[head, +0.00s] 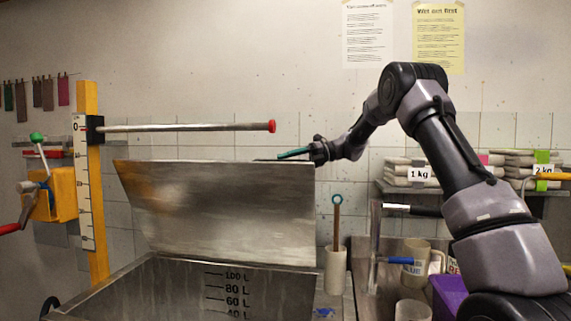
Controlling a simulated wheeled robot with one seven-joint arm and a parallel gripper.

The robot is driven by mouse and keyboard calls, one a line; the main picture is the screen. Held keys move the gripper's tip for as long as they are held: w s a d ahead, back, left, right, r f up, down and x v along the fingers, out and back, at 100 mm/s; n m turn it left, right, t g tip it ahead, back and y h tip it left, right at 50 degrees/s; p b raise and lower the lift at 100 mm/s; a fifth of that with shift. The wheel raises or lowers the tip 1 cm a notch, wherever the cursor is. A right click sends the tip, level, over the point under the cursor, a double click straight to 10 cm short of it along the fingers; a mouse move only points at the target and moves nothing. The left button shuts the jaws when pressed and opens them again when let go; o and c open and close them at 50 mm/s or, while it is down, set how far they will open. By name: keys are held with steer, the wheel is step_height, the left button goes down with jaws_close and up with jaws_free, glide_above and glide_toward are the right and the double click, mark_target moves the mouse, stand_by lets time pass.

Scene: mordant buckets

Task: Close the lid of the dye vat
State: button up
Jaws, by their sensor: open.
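The dye vat (172,289) is a grey metal tub at the bottom of the head view, with litre marks on its inner wall. Its metal lid (222,212) stands open, raised at the vat's far side and tilted. My gripper (283,155) is at the lid's upper right edge, reaching in from the right. It is open, with a teal finger pointing left along the top edge. The lid hides part of the gripper's lower side, and I cannot tell whether they touch.
A metal bar with a red tip (271,126) juts right from a yellow scale post (90,180), above the lid. An orange crank box (58,197) is at left. Mugs (420,258), a purple container (448,296) and a brush holder (335,270) stand right of the vat.

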steer(key=shift+a, duration=0.25)
jaws_close()
stand_by(1.4)
